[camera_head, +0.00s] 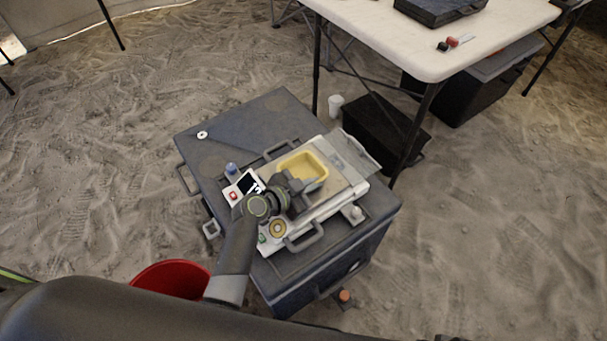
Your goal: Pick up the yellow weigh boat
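The yellow weigh boat (306,163) is a shallow rectangular dish. It sits on a flat tan and white board (338,196) on top of a dark grey case. My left gripper (308,187) is at the boat's near edge, its arm coming in from the lower left. The wrist hides part of the boat's near left side. The fingers are small and overlap the near rim, so I cannot tell whether they are open, shut or touching it. My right gripper is not in view.
The dark case (260,122) stands on sandy ground. A small device with a dark screen (247,183), a blue-capped item (231,169) and a tape-like ring (278,229) lie near my wrist. A red bucket (170,278) stands lower left. A white table (400,35) is at upper right.

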